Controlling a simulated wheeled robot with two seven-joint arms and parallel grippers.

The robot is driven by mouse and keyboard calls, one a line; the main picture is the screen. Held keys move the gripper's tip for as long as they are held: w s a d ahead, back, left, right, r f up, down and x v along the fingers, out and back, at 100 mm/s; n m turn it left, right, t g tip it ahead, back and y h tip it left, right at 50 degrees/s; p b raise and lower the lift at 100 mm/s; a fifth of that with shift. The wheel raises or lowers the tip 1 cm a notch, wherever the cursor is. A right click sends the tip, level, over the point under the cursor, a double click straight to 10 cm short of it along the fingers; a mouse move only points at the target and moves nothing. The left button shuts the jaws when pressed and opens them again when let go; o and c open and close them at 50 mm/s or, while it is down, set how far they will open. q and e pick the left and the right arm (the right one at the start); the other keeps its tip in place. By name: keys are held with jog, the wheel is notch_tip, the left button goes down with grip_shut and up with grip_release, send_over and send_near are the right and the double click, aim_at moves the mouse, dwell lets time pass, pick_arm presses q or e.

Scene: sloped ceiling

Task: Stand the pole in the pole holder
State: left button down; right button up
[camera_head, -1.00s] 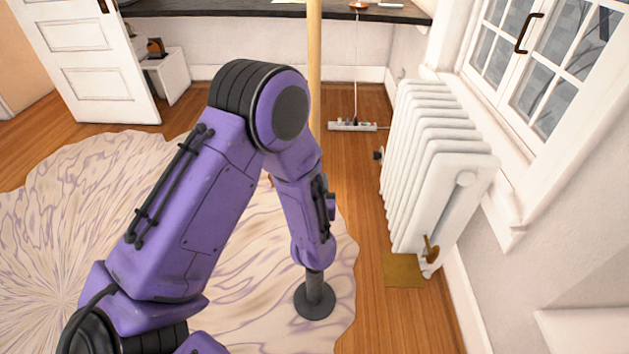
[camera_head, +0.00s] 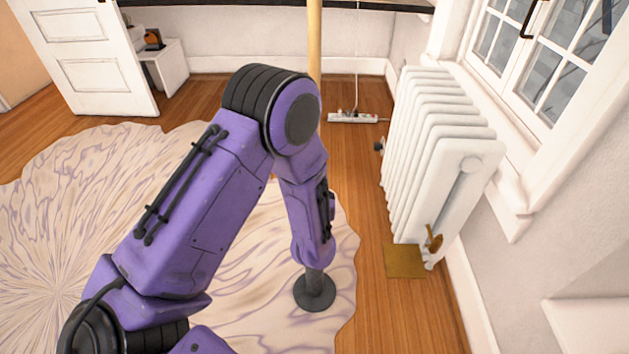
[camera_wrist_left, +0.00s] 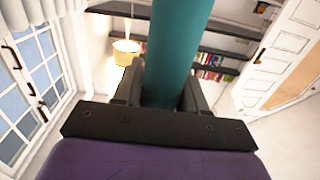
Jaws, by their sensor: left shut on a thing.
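The pole is tan (camera_head: 314,45) where it rises upright behind my left arm in the head view. In the left wrist view a teal stretch of pole (camera_wrist_left: 178,50) runs between the fingers of my left gripper (camera_wrist_left: 160,95), which is shut on it. The dark grey pole holder (camera_head: 314,293), a round foot with a short tube, stands on the rug just below my left forearm. My arm hides the pole's lower part and the tube's top, so I cannot tell whether the pole is in the holder. My right gripper is not in view.
A white radiator (camera_head: 440,155) stands at the right under a window (camera_head: 540,65). A power strip (camera_head: 355,118) lies on the wood floor. An open white door (camera_head: 95,70) is at upper left. The pale rug (camera_head: 90,220) is mostly clear. The wrist view shows a hanging lamp (camera_wrist_left: 126,48).

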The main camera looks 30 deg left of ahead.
pick_arm(q)
jog(key=shift+f+b, duration=2.3)
jog(key=shift+f, duration=1.25)
jog(key=c, duration=0.5)
grip_release()
jog(key=shift+c, duration=0.2)
jog(key=p+v, duration=0.1)
jog(key=v, duration=0.9)
jog(key=shift+s+d+p, duration=0.2)
jog(key=shift+p, duration=0.2)
